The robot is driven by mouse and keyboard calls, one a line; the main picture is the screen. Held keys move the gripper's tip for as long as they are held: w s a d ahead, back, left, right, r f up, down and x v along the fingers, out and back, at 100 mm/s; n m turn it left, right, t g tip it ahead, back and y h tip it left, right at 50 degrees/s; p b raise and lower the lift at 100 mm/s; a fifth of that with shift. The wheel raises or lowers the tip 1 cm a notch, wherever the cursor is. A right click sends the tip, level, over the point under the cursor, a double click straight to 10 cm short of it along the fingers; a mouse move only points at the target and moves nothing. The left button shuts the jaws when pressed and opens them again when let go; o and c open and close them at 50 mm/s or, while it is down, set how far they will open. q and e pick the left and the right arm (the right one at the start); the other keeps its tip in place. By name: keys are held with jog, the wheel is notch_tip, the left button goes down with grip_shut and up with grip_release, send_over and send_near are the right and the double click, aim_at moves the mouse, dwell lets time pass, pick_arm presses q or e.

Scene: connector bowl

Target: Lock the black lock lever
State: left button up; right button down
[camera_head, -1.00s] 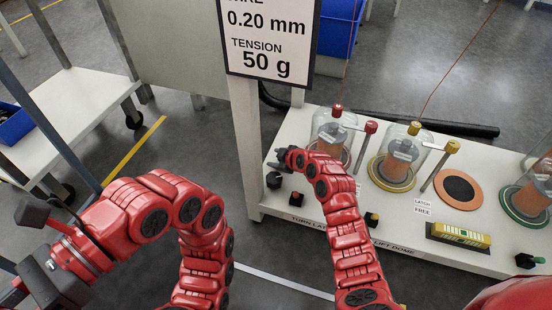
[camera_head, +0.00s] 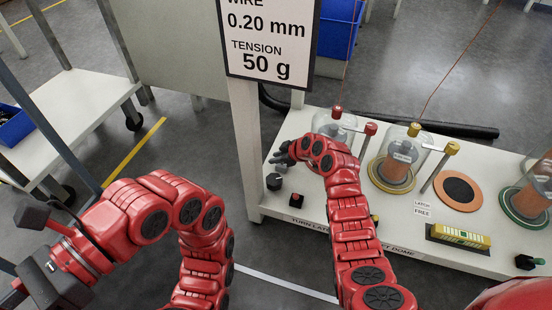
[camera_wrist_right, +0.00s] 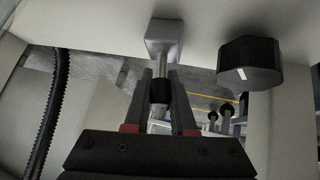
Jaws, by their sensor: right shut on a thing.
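My right gripper (camera_head: 283,154) is at the left end of the white bench, close to the front-left glass dome. In the right wrist view its fingers (camera_wrist_right: 161,92) are shut on the black sleeve of the black lock lever (camera_wrist_right: 160,91). The lever's metal shaft runs up to a silver block (camera_wrist_right: 164,36) on a pale surface. In the head view the lever is hidden or too small to tell apart from the gripper.
A black knob (camera_wrist_right: 249,63) is beside the held lever.

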jog(key=shift+w+d+m+g+y+b, duration=0.2)
jog(key=shift+w+m+g+y+b, duration=0.15)
jog(key=shift+g+b, duration=0.4)
pick_arm(q)
jog(key=shift+s+d+f+g+h, duration=0.1)
jog(key=shift+f+g+h, duration=0.05)
jog(key=shift+f+g, duration=0.35)
jog(key=shift+s+d+f+g+h, duration=0.1)
jog(key=shift+f+g+h, duration=0.05)
jog(key=shift+f+g, duration=0.3)
pick_arm(e)
jog(key=shift+g, duration=0.25)
pick_arm(q)
jog(key=shift+r, duration=0.1)
pick_arm(e)
jog(key=c, duration=0.8)
grip_release()
jog(key=shift+o, duration=0.2)
